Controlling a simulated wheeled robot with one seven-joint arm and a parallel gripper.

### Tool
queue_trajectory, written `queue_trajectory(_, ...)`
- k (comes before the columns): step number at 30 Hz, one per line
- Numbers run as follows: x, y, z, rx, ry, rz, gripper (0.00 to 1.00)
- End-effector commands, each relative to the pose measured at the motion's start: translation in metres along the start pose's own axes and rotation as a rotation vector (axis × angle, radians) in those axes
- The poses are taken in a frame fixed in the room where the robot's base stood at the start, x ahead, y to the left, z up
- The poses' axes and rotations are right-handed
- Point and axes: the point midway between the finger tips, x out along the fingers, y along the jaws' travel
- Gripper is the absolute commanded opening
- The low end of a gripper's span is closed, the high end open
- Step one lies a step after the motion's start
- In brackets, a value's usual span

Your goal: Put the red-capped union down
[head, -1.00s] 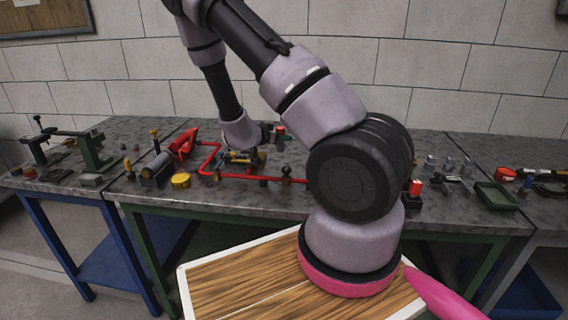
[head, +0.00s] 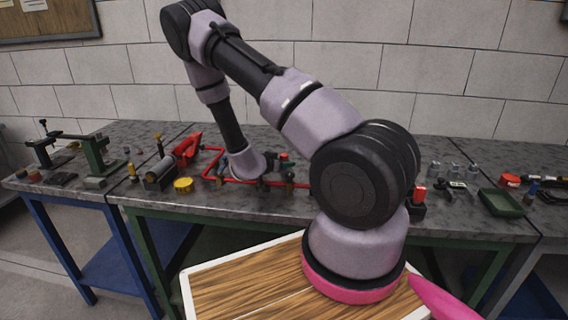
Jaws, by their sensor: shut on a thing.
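My gripper (head: 271,161) is low over the middle of the grey workbench, beside the red pipe run, and points to the right. It is small and partly hidden by my wrist. It is shut on the red-capped union (head: 284,157), a small dark piece with a red top, at the gripper's right end. I cannot tell whether the union touches the bench. The red pipe run (head: 212,163) passes to the left of and below my wrist.
A red-topped dark piece (head: 418,193) stands right of my arm, near several small metal fittings. A green tray (head: 501,202) is farther right. My arm hides part of the bench.

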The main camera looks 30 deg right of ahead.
Motion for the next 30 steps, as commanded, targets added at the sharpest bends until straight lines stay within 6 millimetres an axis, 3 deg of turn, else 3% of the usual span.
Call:
queue_trajectory(1, 0.001, 0.0, 0.001, -0.001, 0.002, -0.001, 0.0)
queue_trajectory(2, 0.0, 0.0, 0.001, 0.0, 0.0, -0.001, 0.64)
queue_trajectory(3, 0.0, 0.0, 0.001, 0.0, 0.0, 0.0, 0.79)
queue_trajectory(4, 0.0, 0.0, 0.001, 0.0, 0.0, 0.0, 0.82)
queue_trajectory(17, -0.008, -0.001, -0.002, -0.001, -0.001, -0.002, 0.82)
queue_trajectory(30, -0.096, -0.001, -0.001, -0.002, -0.001, -0.004, 0.82)
